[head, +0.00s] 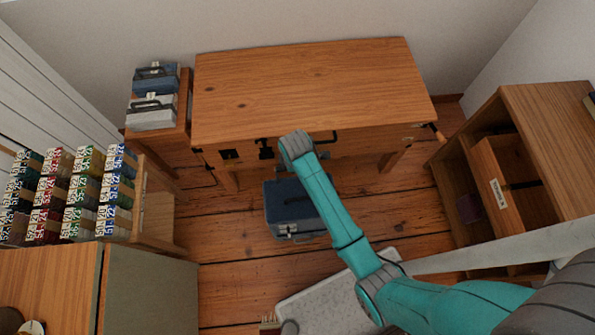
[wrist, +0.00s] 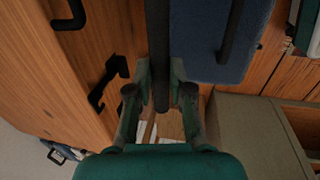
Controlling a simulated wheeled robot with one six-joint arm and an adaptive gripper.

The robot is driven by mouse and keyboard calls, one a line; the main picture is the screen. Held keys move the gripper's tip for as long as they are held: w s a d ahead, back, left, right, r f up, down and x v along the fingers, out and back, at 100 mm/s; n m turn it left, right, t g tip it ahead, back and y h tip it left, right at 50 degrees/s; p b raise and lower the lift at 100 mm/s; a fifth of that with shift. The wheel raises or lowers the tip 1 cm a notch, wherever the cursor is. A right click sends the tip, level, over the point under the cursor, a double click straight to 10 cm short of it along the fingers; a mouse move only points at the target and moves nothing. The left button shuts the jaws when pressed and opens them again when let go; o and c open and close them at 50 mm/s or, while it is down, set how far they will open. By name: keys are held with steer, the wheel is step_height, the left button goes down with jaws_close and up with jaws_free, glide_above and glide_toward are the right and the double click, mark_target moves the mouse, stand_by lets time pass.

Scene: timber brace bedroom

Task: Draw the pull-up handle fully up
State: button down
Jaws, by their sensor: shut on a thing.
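In the wrist view a dark straight bar (wrist: 158,45), which looks like the pull-up handle, runs from the top edge down between the two fingers. My gripper (wrist: 160,95) is shut on this bar. A blue case (wrist: 208,50) with a dark grip across it lies just right of the bar. In the head view the blue case (head: 285,205) stands on the floor in front of the wooden table. My arm's end hides the fingers and the held bar there. Where the bar joins the case cannot be told.
The wooden table (head: 310,85) has dark front fittings, also close left of my gripper in the wrist view. A side stand with cases (head: 152,105), a rack of labelled boxes (head: 75,195) and an open shelf (head: 545,135) surround the floor. Bare floor (head: 410,205) lies right of the arm.

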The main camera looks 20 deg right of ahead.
steer(key=shift+r, duration=0.65)
step_height(320, 180, up, 9)
stand_by(2.9)
steer(key=c, duration=1.1)
jaws_free()
steer(key=shift+o, duration=0.2)
step_height(320, 180, up, 7)
steer(key=s, duration=0.1)
steer(key=shift+s+a+r, duration=0.15)
steer(key=shift+s+a, duration=0.05)
steer(key=shift+a, duration=0.05)
